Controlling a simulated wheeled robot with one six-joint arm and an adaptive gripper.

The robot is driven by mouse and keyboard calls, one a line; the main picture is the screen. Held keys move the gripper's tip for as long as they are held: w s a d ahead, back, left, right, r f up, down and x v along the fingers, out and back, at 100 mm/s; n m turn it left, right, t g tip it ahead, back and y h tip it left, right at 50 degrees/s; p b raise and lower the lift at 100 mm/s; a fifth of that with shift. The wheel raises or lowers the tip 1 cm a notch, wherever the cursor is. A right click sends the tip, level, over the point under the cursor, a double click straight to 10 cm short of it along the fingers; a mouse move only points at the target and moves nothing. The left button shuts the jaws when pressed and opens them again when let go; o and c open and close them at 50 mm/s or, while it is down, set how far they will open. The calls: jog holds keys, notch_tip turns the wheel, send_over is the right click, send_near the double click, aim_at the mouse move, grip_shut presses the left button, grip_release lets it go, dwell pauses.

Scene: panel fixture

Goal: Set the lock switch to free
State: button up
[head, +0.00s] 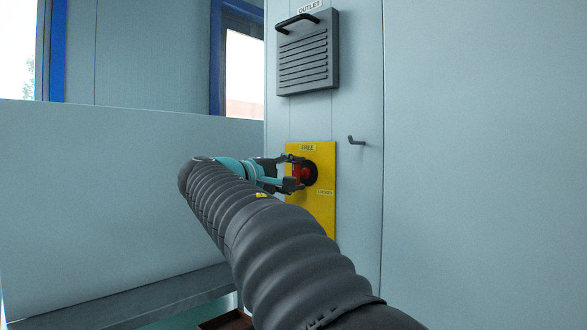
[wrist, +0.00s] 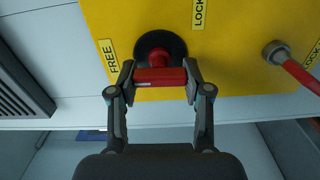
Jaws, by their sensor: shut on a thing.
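The lock switch is a red handle (wrist: 160,76) on a round black base (wrist: 178,47), mounted on a yellow panel (wrist: 235,75). It also shows in the head view as a red handle (head: 303,174), partly covered by my gripper. In the wrist view the handle's red bar lies crosswise, and my gripper (wrist: 159,75) has one finger at each end, shut on it. The FREE label (wrist: 109,60) is left of the base there, and a partly cut-off LOCK label (wrist: 199,14) is above it. In the head view, FREE (head: 308,148) is above the switch and the other label (head: 325,192) is lower right.
A second red lever (wrist: 300,75) with a grey pivot (wrist: 275,52) is on the panel's right in the wrist view. In the head view, a louvred outlet cover (head: 305,62) with a black handle is above, and a small dark hook (head: 356,141) sticks out right of the panel.

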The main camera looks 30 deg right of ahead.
jog(key=shift+n, duration=0.3)
dwell(0.4)
jog(key=o, duration=1.2)
jog(key=v, duration=1.2)
jog(key=shift+w, duration=0.1)
